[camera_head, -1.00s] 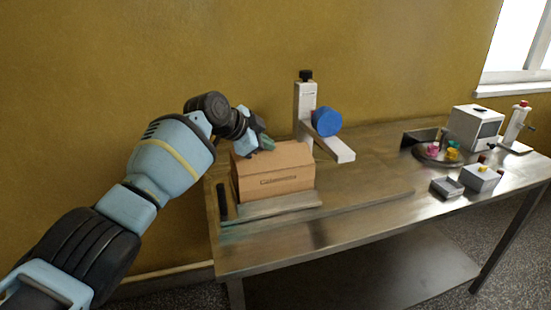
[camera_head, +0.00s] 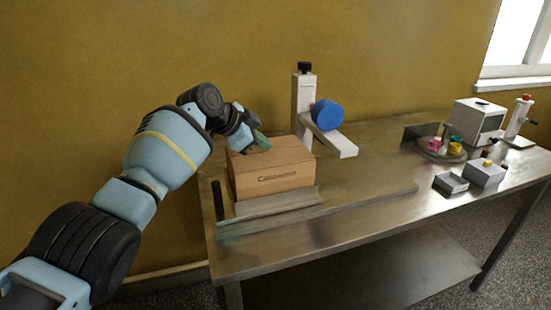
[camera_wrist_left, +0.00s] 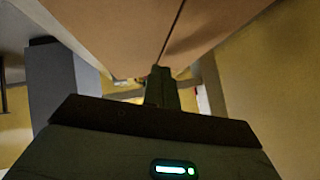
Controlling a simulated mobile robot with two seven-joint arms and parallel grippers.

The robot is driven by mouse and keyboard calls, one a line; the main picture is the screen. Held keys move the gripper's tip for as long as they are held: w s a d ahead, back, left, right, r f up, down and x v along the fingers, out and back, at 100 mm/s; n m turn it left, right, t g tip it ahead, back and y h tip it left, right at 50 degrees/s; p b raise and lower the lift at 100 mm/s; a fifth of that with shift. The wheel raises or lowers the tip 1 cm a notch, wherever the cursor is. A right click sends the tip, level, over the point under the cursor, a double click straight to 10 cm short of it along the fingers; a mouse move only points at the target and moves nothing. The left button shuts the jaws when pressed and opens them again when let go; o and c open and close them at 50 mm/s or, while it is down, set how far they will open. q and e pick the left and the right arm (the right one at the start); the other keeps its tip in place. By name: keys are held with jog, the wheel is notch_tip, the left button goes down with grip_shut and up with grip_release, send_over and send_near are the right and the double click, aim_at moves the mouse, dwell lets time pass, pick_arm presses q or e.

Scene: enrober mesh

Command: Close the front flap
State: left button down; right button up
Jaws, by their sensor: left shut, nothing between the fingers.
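My right gripper is not in view.
A white stand (camera_head: 304,100) with a blue roll (camera_head: 327,114) is close behind the box. A metal strip (camera_head: 275,203) runs in front of it. A round tray (camera_head: 425,152), grey boxes (camera_head: 485,173) and a white machine (camera_head: 474,125) are at the right. The middle table is clear.

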pick_arm(q)
jog(key=shift+r, duration=0.2)
dwell(0.4)
jog(key=shift+r, duration=0.65)
